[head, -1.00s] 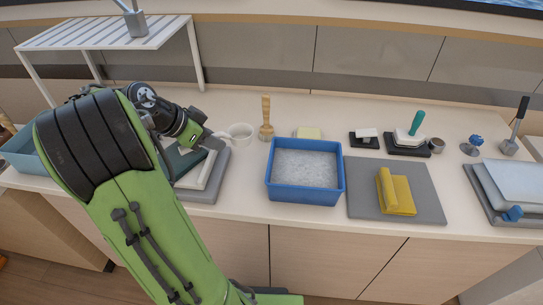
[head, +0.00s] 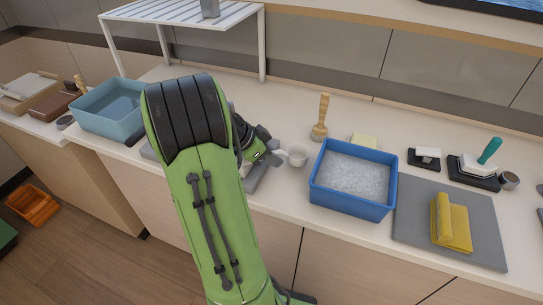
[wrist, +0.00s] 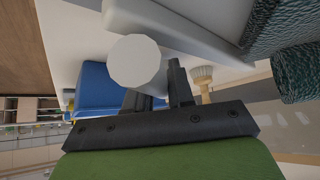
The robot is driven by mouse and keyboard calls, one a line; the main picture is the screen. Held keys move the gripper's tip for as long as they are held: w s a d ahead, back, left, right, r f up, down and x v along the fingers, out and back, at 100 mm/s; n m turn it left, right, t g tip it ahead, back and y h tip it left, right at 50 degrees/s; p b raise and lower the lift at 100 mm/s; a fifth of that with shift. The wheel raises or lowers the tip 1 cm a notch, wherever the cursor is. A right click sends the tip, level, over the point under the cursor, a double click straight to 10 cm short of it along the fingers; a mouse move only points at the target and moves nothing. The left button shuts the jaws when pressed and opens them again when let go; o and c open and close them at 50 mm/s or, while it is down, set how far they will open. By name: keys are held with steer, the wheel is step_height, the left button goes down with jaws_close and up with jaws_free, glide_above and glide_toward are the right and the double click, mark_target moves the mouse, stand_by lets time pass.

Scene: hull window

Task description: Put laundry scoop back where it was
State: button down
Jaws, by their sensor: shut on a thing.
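The laundry scoop (head: 297,156) appears as a small white cup with a short handle, just left of the blue tub (head: 353,205). My gripper (head: 278,157) is shut on its handle, coming from the left. In the wrist view the scoop (wrist: 134,61) shows as a pale round shape at the fingertips of my gripper (wrist: 163,85). Whether the scoop touches the counter, I cannot tell. The blue tub holds a whitish, grainy or foamy fill.
A wooden brush (head: 320,120) stands behind the scoop, with a pale yellow block (head: 364,141) behind the tub. A yellow cloth (head: 452,225) lies on a grey mat (head: 410,222) at right. A teal basin (head: 108,112) stands left. A white rack (head: 184,12) stands at the back.

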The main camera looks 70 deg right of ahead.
steer(key=shift+f, duration=0.35)
steer(key=c, duration=1)
jaws_free()
steer(key=shift+r, duration=0.1)
steer(key=shift+r, duration=0.1)
